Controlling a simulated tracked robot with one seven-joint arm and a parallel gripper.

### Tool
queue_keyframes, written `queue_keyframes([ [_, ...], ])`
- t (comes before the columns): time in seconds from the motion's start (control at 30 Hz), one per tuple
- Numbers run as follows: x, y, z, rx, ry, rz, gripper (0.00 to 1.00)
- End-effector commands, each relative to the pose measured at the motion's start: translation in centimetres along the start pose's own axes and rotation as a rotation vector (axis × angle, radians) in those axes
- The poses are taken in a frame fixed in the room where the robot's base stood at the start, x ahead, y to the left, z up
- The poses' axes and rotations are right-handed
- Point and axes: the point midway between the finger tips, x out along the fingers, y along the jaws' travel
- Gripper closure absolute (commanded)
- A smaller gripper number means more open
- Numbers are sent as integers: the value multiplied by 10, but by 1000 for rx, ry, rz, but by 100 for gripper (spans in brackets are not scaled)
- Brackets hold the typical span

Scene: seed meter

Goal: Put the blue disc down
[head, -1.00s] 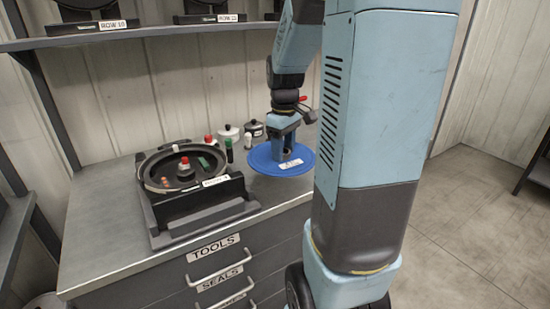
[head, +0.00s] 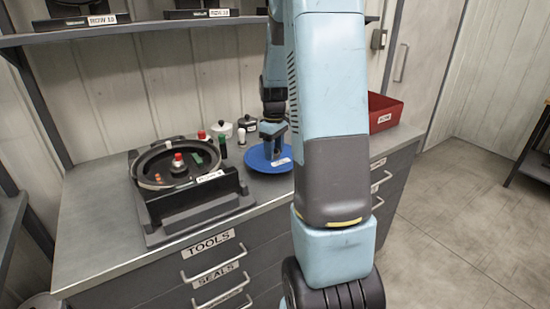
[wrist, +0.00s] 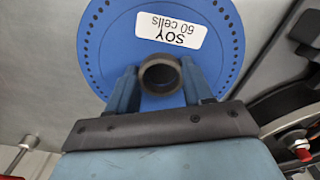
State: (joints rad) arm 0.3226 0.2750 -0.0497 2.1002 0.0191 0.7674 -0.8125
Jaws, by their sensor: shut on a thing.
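The blue disc (head: 262,164) is at the right part of the bench top, just right of the seed meter, partly behind my arm in the head view. In the wrist view the blue disc (wrist: 108,48) has a ring of small holes near its rim and a white label reading "SOY 60 cells" (wrist: 170,28). My gripper (head: 272,152) is above the disc. Its fingers (wrist: 160,80) are shut on the dark round hub (wrist: 160,74) at the disc's middle. I cannot tell whether the disc touches the bench. The open seed meter (head: 175,165) sits on a dark stand.
A red bin (head: 384,113) is at the bench's right end. A shelf (head: 150,28) runs above. Bench top (head: 90,235) is clear at the front left.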

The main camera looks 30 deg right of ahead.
Motion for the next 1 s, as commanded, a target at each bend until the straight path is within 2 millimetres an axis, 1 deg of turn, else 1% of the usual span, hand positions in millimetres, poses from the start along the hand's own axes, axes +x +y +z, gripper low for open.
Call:
queue_keyframes([
  [0.13, 10, 4, -3, 0, -1, -1, 79],
  [0.23, 24, 4, -3, 0, -2, -2, 79],
  [0.33, 34, 4, -3, -1, -1, -1, 79],
  [0.7, 38, 4, -3, 0, 0, 0, 79],
  [0.73, 38, 4, -3, 0, 0, 0, 46],
  [0.97, 38, 4, -2, 0, 0, 0, 24],
  [1.0, 38, 4, -2, 0, 0, 0, 24],
])
